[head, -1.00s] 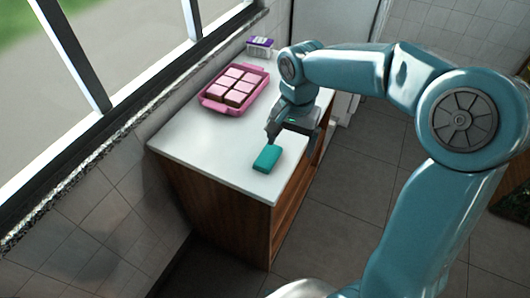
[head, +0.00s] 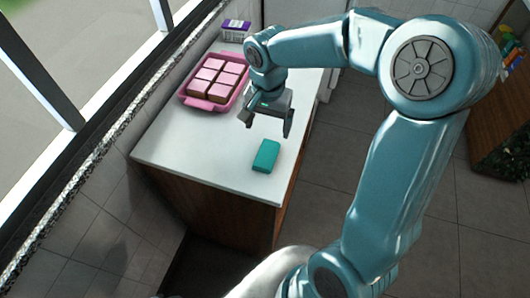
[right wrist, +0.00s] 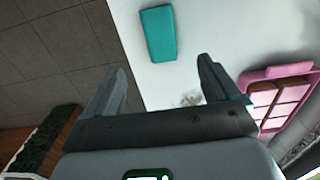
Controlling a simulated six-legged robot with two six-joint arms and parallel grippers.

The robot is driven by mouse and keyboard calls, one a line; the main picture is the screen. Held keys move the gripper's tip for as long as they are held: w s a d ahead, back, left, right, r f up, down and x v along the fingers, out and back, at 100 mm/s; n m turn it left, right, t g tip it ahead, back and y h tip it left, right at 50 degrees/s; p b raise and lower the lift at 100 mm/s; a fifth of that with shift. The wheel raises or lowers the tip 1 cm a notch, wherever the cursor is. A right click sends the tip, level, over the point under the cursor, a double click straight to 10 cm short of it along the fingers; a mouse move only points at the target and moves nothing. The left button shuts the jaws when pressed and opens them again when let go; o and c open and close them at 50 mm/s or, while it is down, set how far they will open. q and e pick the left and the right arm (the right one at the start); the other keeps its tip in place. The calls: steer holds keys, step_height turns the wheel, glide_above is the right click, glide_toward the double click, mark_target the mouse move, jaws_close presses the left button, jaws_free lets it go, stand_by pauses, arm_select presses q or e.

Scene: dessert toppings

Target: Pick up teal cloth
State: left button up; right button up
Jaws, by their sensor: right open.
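The teal cloth (head: 266,156) is a small folded rectangular block lying flat on the white counter, near its front right edge. It also shows in the right wrist view (right wrist: 158,34), beyond the fingertips. My right gripper (head: 267,122) is above the counter, a little behind the cloth in the head view, with its fingers apart and nothing between them. In the right wrist view the two fingers (right wrist: 163,75) are spread wide, and the cloth lies apart from them. My left gripper is in neither view.
A pink tray (head: 240,93) with several pink-topped cake squares stands behind on the counter (head: 190,150). A small purple and white box (head: 236,30) stands at the back. A window wall runs along the left. Colourful items (head: 511,47) sit on a wooden unit at far right.

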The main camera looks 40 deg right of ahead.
glide_above(267, 154)
steer(key=f, duration=0.5)
steer(key=shift+w+d+f, duration=0.2)
steer(key=shift+w+f, duration=0.05)
steer(key=shift+w, duration=0.05)
steer(key=shift+f, duration=0.3)
steer(key=shift+s+f, duration=0.15)
steer(key=shift+s, duration=0.05)
step_height(267, 154, down, 5)
steer(key=shift+w+a+f+p, duration=0.1)
steer(key=shift+a+p, duration=0.05)
steer(key=shift+p, duration=0.25)
steer(key=shift+s, duration=0.2)
steer(key=shift+w, duration=0.15)
steer(key=c, duration=0.9)
steer(key=shift+c, duration=1.2)
